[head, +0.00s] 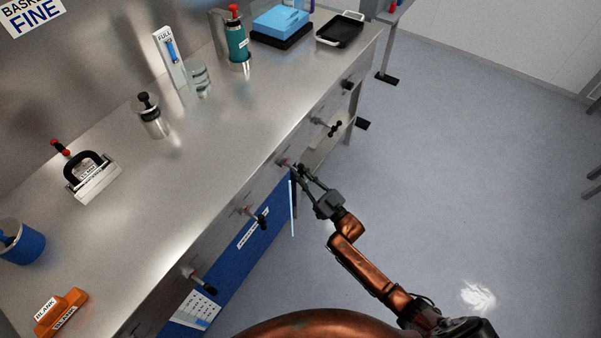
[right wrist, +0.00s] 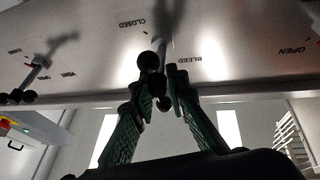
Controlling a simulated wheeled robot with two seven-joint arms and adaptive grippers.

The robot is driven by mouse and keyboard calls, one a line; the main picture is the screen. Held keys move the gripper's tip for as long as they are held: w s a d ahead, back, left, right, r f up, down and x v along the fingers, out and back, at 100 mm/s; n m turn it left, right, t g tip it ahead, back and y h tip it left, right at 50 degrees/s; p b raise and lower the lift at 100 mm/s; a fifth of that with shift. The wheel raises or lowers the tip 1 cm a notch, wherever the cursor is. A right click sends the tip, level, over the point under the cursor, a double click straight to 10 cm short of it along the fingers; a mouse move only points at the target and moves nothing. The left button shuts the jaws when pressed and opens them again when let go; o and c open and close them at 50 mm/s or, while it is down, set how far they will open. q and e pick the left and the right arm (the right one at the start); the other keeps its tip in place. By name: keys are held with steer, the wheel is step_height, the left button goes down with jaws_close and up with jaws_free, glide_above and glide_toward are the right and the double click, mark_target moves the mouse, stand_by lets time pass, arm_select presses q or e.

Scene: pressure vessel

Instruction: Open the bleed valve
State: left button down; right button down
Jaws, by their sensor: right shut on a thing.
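The bleed valve is on the front panel of the steel bench, and its stem (head: 284,162) shows in the head view. In the right wrist view its black ball-ended handle (right wrist: 150,62) sits beside the label BLEED (right wrist: 195,60), with CLOSED to the upper left and OPEN far right. My right gripper (head: 303,172) is at this valve. In the right wrist view its green padded fingers (right wrist: 160,88) are shut on the handle, one on each side. The fingers hide part of the handle. My left gripper is not in view.
Similar valves line the same panel, one above (head: 333,128) and one below (head: 260,220) in the head view. A thin pale blue streak (head: 292,208) shows below the gripped valve. The bench top (head: 190,180) carries several vessels and tools. The floor (head: 470,160) to the right is clear.

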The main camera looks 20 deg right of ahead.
steer(key=c, duration=2)
jaws_free()
steer(key=shift+w+d+f, duration=0.15)
steer(key=shift+d+f, duration=0.05)
steer(key=shift+d, duration=0.25)
steer(key=shift+a+r, duration=0.1)
steer(key=shift+a, duration=0.05)
steer(key=v, duration=1.2)
